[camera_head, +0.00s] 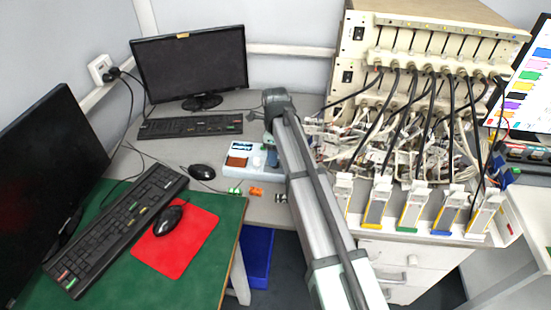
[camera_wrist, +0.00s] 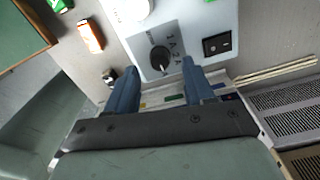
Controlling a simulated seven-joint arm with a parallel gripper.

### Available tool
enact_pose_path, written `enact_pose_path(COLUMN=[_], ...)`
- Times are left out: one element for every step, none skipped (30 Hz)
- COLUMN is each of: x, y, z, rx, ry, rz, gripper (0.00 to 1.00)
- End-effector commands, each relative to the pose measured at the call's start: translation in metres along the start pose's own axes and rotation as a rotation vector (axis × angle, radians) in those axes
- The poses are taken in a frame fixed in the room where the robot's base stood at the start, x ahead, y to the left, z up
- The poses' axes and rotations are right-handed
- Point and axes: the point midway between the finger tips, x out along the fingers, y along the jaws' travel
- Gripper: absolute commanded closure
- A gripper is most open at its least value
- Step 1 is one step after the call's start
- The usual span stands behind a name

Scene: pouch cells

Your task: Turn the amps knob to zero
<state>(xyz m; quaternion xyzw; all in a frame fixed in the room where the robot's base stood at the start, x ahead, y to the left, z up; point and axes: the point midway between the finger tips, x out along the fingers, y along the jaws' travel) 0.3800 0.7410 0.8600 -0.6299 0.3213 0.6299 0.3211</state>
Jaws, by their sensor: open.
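The amps knob (camera_wrist: 160,58) is a round black dial with a light pointer mark, on a pale panel (camera_wrist: 190,25) with printed markings beside it. My gripper (camera_wrist: 159,67) is open, with its two blue fingers on either side of the knob's lower edge in the wrist view. Nothing is held between them. I cannot tell whether either finger touches the knob. In the head view the pale blue device (camera_head: 236,174) lies on the grey desk, partly hidden by my arm.
A black rocker switch (camera_wrist: 216,44) sits right of the knob. Small orange (camera_head: 256,192) and green (camera_head: 235,191) parts lie in front of the device. A black mouse (camera_head: 202,171) is to its left. A cable-filled rack (camera_head: 350,48) stands right of my arm.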

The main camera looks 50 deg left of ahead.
Motion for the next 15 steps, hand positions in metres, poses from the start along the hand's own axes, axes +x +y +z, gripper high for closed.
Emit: enact_pose_path(x=[0.007, 0.01, 0.014, 0.017, 0.02, 0.022, 0.024, 0.025, 0.027, 0.028, 0.028, 0.029, 0.029, 0.029, 0.029], y=[0.0, 0.0, 0.0, 0.0, 0.0, 0.0, 0.0, 0.0, 0.0, 0.0, 0.0, 0.0, 0.0, 0.0, 0.0], z=[0.0, 0.0, 0.0, 0.0, 0.0, 0.0, 0.0, 0.0, 0.0, 0.0, 0.0, 0.0, 0.0, 0.0, 0.0], rx=[0.0, 0.0, 0.0, 0.0, 0.0, 0.0, 0.0, 0.0, 0.0, 0.0, 0.0, 0.0, 0.0, 0.0, 0.0], ry=[0.001, 0.001, 0.0, 0.0, 0.0, 0.0, 0.0, 0.0, 0.0, 0.0, 0.0, 0.0, 0.0, 0.0, 0.0], rz=[0.001, 0.001, 0.0, 0.0, 0.0, 0.0, 0.0, 0.0, 0.0, 0.0, 0.0, 0.0, 0.0, 0.0, 0.0], gripper=[0.47, 0.47, 0.47, 0.47, 0.47, 0.47, 0.47, 0.47, 0.47, 0.47, 0.47, 0.47, 0.47, 0.47, 0.47])
